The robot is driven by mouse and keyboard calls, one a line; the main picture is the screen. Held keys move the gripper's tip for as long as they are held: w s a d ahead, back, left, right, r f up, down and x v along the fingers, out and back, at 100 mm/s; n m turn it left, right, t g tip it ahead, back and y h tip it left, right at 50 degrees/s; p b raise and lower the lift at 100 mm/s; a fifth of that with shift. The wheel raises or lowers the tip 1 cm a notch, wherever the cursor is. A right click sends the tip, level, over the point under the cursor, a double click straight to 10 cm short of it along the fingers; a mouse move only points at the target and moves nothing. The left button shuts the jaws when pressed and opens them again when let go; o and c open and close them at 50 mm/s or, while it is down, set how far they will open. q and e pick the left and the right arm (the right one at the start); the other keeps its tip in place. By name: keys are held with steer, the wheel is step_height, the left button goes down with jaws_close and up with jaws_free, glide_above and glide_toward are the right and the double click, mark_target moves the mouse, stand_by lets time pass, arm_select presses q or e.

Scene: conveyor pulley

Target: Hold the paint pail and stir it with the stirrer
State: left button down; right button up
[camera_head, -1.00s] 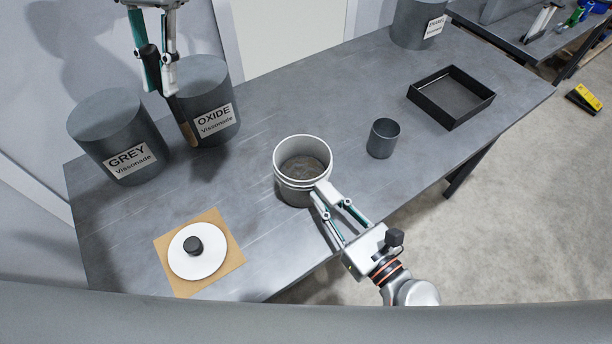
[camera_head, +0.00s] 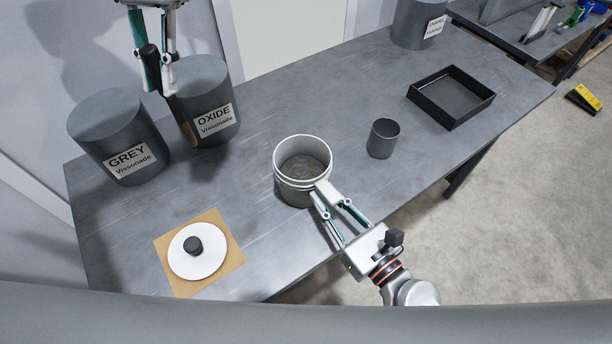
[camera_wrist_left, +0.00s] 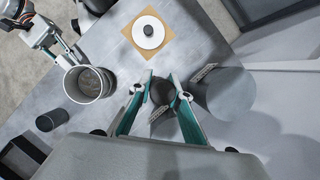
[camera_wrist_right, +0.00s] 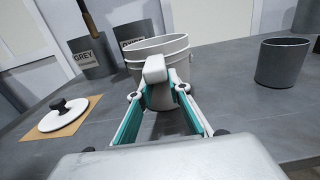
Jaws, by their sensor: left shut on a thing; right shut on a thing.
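The white paint pail (camera_head: 280,185) stands upright on the grey table, open at the top, with a dull grey-brown content inside. My right gripper (camera_head: 322,192) is shut on the pail at its near right side, where a white block (camera_wrist_right: 155,68) shows between the fingers in the right wrist view. My left gripper (camera_head: 157,78) is high at the upper left, in front of the OXIDE can. It is shut on the stirrer (camera_head: 149,54), which has a black handle and a brown lower part. The stirrer is well apart from the pail; its lower end is partly hard to make out.
The GREY can (camera_head: 112,125) and OXIDE can (camera_head: 205,85) stand at the left. A white lid with a black knob (camera_head: 195,262) lies on brown card (camera_head: 230,262). A grey cup (camera_head: 383,140) and black tray (camera_head: 450,118) are right of the pail. Table between pail and cans is clear.

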stand_by(0.7)
arm_select(q)
steer(key=s+d+r+m+t+y, duration=0.1)
steer(key=d+m, duration=0.4)
steer(key=d, duration=0.5)
steer(key=s+d+r+m+t, duration=0.15)
steer(key=d+m, duration=0.25)
steer(key=d, duration=0.7)
step_height(320, 180, down, 16)
steer(key=w, duration=0.1)
steer(key=shift+a+f, duration=0.15)
steer(key=shift+a, duration=0.05)
stand_by(0.4)
steer(key=shift+w, duration=0.1)
stand_by(0.4)
